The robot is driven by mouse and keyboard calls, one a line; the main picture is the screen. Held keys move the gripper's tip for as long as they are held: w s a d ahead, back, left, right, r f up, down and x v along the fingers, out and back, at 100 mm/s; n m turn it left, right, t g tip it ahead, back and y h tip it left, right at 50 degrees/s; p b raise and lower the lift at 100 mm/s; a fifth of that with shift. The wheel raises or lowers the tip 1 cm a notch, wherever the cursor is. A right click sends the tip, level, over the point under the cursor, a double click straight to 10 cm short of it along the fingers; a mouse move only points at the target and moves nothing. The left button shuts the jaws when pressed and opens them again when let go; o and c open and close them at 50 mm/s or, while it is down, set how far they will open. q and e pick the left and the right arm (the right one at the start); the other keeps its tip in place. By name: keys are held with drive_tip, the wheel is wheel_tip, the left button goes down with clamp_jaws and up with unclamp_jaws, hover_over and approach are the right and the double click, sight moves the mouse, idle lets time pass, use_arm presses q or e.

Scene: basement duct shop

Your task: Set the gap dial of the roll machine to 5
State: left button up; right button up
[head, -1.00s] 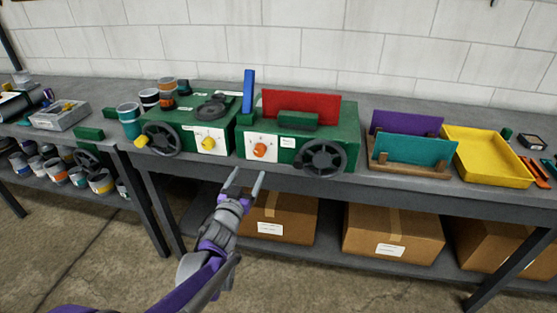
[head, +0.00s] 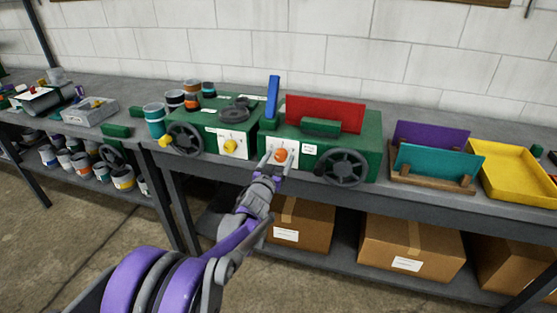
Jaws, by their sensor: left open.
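A green machine (head: 372,150) with a red sheet (head: 325,113) on top, a blue lever (head: 272,97) and a dark handwheel (head: 342,168) stands on the bench. Its white front plate carries an orange dial (head: 281,154). A second green machine (head: 188,117) to its left has a yellow dial (head: 230,145) and another handwheel (head: 185,139). Which one is the roll machine is not labelled readably. My left gripper (head: 275,160) is open, its fingertips at the orange dial, one each side in the picture; contact cannot be told. The dial numbers are too small to read. My right gripper is out of view.
Purple and teal sheets (head: 438,163) stand in a wooden rack to the right, beside a yellow tray (head: 515,190). Paint cans (head: 154,120) stand at the left. Cardboard boxes (head: 412,245) fill the shelf below the bench edge.

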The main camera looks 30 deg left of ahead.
use_arm(q)
clamp_jaws()
drive_tip(key=shift+m, duration=0.3)
drive_tip(key=m, duration=0.5)
drive_tip(key=shift+d+m, duration=0.1)
drive_tip(key=shift+m, duration=0.2)
drive_tip(key=m+p, duration=0.1)
drive_tip(key=m, duration=1)
drive_tip(key=shift+f+m+y+p, duration=0.15)
drive_tip(key=shift+m+y+p, duration=0.15)
drive_tip(key=m, duration=0.5)
drive_tip(key=shift+f+m, duration=0.1)
drive_tip(key=shift+m, duration=0.2)
